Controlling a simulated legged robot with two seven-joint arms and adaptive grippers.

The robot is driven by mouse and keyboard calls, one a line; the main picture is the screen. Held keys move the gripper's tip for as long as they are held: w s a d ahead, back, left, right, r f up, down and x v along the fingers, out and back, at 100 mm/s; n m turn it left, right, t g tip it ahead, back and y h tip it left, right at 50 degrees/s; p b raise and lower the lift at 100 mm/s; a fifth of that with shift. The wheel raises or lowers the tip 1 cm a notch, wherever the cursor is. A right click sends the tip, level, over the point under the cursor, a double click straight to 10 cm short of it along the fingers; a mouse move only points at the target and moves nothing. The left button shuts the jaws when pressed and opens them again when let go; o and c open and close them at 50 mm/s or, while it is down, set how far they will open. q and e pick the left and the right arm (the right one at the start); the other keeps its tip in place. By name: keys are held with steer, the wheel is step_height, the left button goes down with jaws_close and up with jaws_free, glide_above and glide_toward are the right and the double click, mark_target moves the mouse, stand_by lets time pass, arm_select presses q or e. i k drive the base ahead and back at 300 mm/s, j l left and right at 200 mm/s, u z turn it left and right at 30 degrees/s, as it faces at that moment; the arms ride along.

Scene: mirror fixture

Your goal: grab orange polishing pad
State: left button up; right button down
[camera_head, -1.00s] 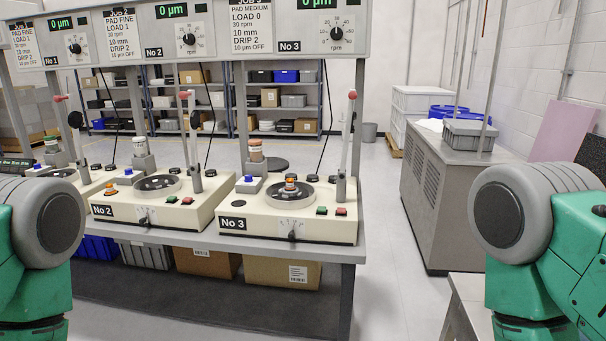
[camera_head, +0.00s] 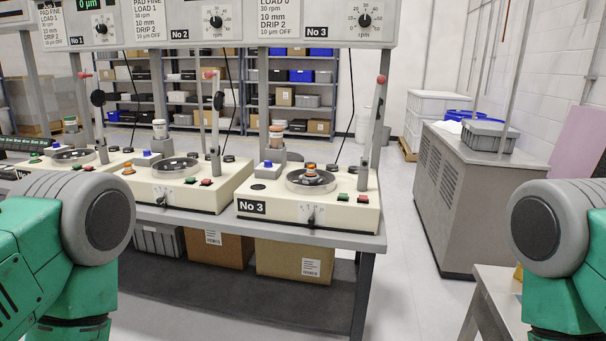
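A small orange-topped piece (camera_head: 311,172) sits in the middle of the round platen (camera_head: 289,181) on the machine labelled No 3. I cannot tell whether it is the orange polishing pad. A small orange knob-like part (camera_head: 128,170) is at the left edge of the No 2 machine. A yellow-orange patch (camera_head: 518,272) shows beside my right arm at the right, mostly hidden. My two arms show at the left and right edges, but neither gripper is in view.
The polishing machines stand in a row on a grey bench (camera_head: 350,240) with cardboard boxes (camera_head: 295,262) on its lower shelf. A grey cabinet (camera_head: 465,195) carries a grey crate (camera_head: 490,135). A low table (camera_head: 490,300) stands at front right. The floor between is clear.

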mark_target(311, 172)
steer(key=i+j, duration=1.4)
steer(key=i, duration=0.15)
